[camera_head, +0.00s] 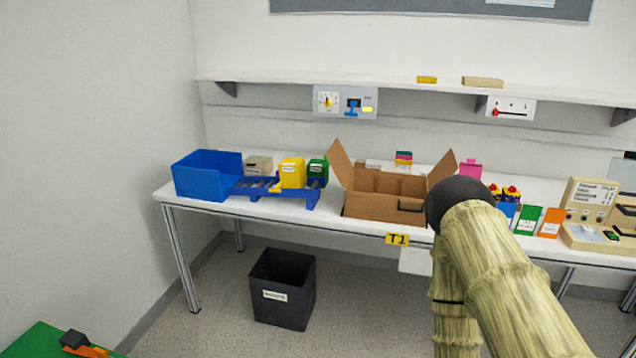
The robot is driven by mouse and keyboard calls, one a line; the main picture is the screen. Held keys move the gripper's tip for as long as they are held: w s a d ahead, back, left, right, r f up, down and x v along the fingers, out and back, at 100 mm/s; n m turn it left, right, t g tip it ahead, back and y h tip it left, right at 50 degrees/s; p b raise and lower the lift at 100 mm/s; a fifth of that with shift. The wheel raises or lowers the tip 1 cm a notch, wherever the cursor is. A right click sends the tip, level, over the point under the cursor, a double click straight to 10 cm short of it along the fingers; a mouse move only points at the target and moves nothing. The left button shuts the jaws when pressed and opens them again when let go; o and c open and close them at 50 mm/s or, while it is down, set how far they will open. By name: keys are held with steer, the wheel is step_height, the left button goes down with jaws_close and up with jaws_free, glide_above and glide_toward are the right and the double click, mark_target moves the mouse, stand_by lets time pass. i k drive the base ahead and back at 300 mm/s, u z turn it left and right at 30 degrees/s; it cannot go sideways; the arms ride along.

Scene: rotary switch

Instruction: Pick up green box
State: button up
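The green box (317,170) is small, with a white label on its front. It stands upright at the right end of a low blue roller rack (297,197) on the white table, just right of a yellow box (291,173). My arm, in a pale yellow cover with a black rounded joint, fills the lower right and is well apart from the green box. My gripper does not show in this view.
A blue bin (208,176) stands left of the rack, and an open cardboard box (386,204) stands to its right. A shelf (420,91) runs above the table (235,208). A black bin (282,290) is on the floor. Several coloured items sit at the right.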

mark_target(316, 167)
steer(key=u, duration=0.65)
steer(key=i, duration=1.75)
steer(key=z, duration=0.6)
